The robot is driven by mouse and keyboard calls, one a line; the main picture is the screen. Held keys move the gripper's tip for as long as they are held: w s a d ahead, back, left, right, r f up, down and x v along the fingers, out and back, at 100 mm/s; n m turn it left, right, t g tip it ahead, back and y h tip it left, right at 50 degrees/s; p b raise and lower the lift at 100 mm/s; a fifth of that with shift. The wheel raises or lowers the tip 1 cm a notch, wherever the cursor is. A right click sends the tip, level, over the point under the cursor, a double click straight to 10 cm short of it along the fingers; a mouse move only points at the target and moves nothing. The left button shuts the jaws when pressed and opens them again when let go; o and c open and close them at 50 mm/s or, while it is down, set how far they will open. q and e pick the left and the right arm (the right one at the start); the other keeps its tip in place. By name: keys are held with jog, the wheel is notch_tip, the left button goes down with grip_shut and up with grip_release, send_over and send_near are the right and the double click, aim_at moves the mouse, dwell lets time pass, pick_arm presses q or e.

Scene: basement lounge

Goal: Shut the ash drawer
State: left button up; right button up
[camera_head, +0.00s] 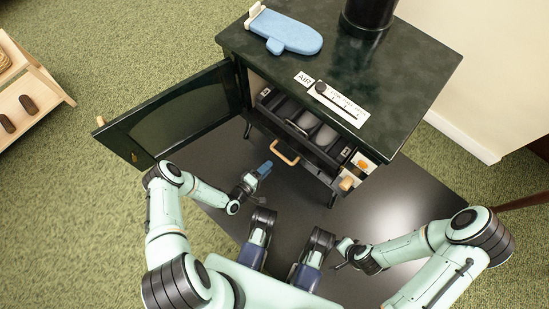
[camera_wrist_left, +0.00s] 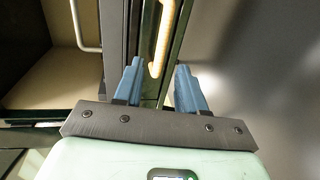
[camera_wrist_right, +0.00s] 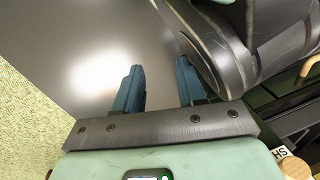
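The dark green stove (camera_head: 385,75) stands ahead with its front door (camera_head: 180,120) swung open to the left. The dark ash drawer (camera_head: 327,158) stands out at the stove's front, low down, and carries a pale wooden bar handle (camera_head: 285,155). The handle also shows in the left wrist view (camera_wrist_left: 163,38). My left gripper (camera_head: 264,169) is open and empty, just in front of the handle. In the left wrist view the handle lies just beyond the gap between the fingertips (camera_wrist_left: 160,68); I cannot tell whether they touch. My right gripper (camera_wrist_right: 158,72) is open and empty, low at the right.
A blue oven mitt (camera_head: 285,32) lies on the stove top, beside the black flue pipe (camera_head: 367,14). A slider plate marked AIR (camera_head: 338,100) sits near the top's front edge. A dark floor plate (camera_head: 400,220) spreads below. A wooden rack (camera_head: 25,95) stands far left.

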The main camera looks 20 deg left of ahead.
pick_arm(q)
jog(key=shift+v, duration=1.65)
pick_arm(e)
jog(key=shift+w+a+r, duration=0.15)
jog(key=shift+w+r, duration=0.45)
jog(key=shift+w, duration=0.15)
pick_arm(q)
jog(key=shift+p, duration=0.3)
